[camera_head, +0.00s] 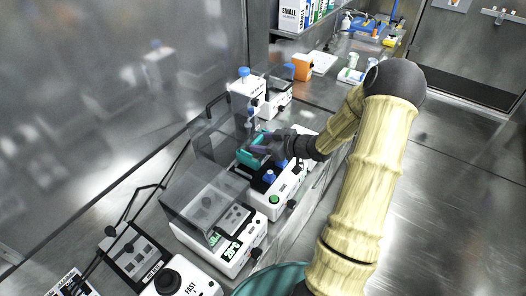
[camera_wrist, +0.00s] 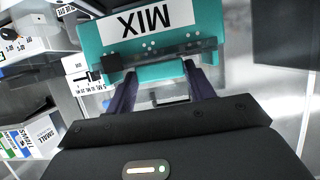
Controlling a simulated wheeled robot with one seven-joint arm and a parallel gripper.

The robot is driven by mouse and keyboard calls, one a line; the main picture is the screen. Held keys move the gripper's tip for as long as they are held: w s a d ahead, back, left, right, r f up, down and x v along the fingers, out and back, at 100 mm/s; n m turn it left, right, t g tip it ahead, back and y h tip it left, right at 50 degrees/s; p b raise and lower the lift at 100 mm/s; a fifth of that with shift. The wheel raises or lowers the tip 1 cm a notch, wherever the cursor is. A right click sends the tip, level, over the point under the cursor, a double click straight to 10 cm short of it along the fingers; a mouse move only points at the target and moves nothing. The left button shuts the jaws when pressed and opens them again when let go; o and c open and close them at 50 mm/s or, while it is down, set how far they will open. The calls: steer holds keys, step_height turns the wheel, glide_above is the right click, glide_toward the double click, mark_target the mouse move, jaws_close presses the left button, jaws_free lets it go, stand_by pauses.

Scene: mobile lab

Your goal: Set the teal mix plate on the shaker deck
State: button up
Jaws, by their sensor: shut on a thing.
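The teal mix plate (camera_head: 250,153) is in my gripper (camera_head: 264,145), held above a white bench device (camera_head: 290,200) with a dark top and blue knobs. In the wrist view the plate (camera_wrist: 207,25) fills the top middle, with a white MIX label facing the camera. The two dark purple fingers of my gripper (camera_wrist: 160,75) are shut on its near edge. I cannot tell for certain which device carries the shaker deck. My gripper and the plate hide part of the dark-topped device.
A white device (camera_head: 225,252) with a clear lid (camera_head: 207,195) stands nearer. Behind the plate are a blue-capped bottle (camera_head: 243,84) and an orange box (camera_head: 301,67). A clear panel rises just left of the plate. Open floor (camera_head: 440,190) lies to the right.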

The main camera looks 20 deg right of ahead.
steer(key=shift+f, duration=2.05)
steer(key=shift+f, duration=0.1)
steer(key=o, duration=1.3)
steer(key=shift+c, duration=0.2)
